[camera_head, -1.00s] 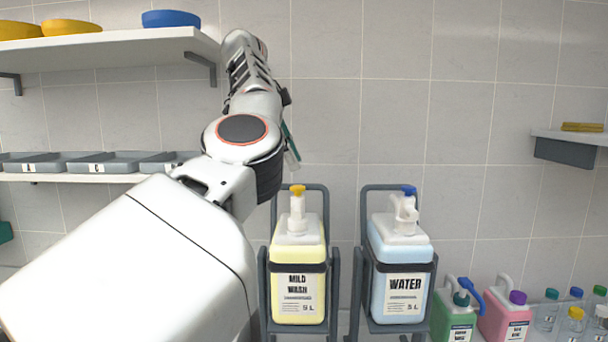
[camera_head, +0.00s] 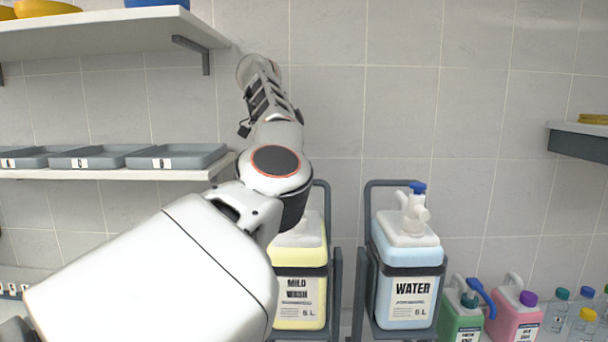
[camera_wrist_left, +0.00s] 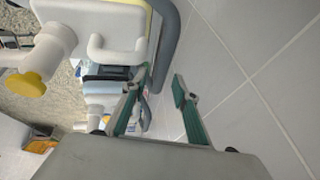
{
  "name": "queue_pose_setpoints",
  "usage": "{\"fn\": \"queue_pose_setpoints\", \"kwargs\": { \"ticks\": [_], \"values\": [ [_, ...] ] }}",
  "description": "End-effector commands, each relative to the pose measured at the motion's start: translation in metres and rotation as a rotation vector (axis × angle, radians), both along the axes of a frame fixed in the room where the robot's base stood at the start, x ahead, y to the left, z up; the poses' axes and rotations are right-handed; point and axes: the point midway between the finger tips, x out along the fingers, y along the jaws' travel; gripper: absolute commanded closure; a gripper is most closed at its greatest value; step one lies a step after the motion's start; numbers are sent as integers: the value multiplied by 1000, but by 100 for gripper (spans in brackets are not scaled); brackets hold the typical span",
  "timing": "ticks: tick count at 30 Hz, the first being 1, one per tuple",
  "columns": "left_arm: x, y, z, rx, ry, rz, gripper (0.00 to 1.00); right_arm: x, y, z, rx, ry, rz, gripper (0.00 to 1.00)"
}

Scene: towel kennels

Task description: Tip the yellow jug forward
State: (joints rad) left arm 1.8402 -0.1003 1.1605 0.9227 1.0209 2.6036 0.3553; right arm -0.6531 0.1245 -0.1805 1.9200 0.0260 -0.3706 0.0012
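The yellow jug (camera_head: 300,292), labelled MILD WASH, sits upright in a dark grey tilting frame (camera_head: 334,290). In the head view my left arm covers its cap and spout. In the left wrist view its white spout with a yellow cap (camera_wrist_left: 24,85) and its white handle (camera_wrist_left: 118,48) show at upper left. My left gripper (camera_wrist_left: 161,84) is open, its green-edged fingers apart. A curved grey bar of the frame (camera_wrist_left: 168,48) runs down near the fingertips; I cannot tell whether it touches them. The left gripper is hidden in the head view. My right gripper is not in view.
A blue WATER jug (camera_head: 406,278) stands in a similar frame to the right. Green (camera_head: 458,318) and pink (camera_head: 514,316) jugs and several small bottles are farther right. Shelves with trays (camera_head: 175,156) and bowls are at left. A tiled wall stands close behind.

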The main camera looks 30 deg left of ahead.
Motion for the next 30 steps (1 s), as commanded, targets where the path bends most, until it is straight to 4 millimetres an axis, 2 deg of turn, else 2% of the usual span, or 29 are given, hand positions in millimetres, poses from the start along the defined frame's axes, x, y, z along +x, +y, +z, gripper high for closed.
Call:
{"fn": "queue_pose_setpoints", "kwargs": {
  "ticks": [9,10,13,30],
  "values": [
    [1,-1,-3,0,-1,0,71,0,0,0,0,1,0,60],
    [1,-1,-3,0,-1,0,74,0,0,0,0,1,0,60],
    [1,-1,-3,0,-1,0,100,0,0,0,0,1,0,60],
    [1,4,-1,16,-26,1,100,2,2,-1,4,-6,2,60]
  ]
}}
